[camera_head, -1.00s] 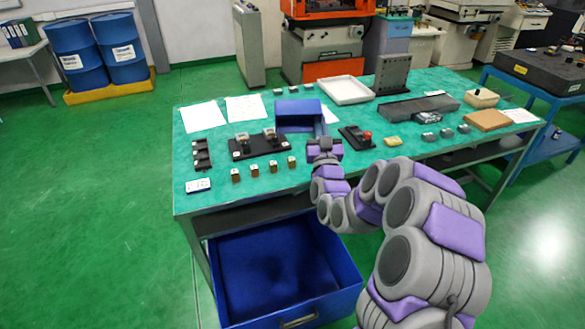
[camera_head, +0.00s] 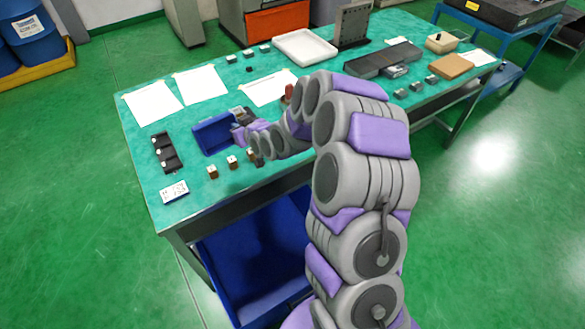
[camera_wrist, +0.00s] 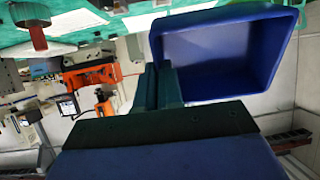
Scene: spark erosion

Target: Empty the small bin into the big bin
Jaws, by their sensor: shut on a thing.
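The small bin (camera_head: 207,137) is blue and is at the left part of the green table, in front of the white sheets. My gripper (camera_head: 238,132) is shut on its right side. In the wrist view my gripper (camera_wrist: 162,84) has its fingers at the wall of the small bin (camera_wrist: 215,62), whose open side faces the camera; the inside I see is plain blue with no loose item. Whether the small bin touches the table is unclear. The big bin (camera_head: 255,262) is blue and stands on the floor at the table's front, partly hidden by my arm.
The green table (camera_head: 140,95) holds several small metal blocks (camera_head: 212,172), a black holder (camera_head: 166,152), a white label card (camera_head: 174,191) and a white tray (camera_head: 305,47). A red-knobbed item (camera_wrist: 38,37) shows in the wrist view. Green floor is free at the left.

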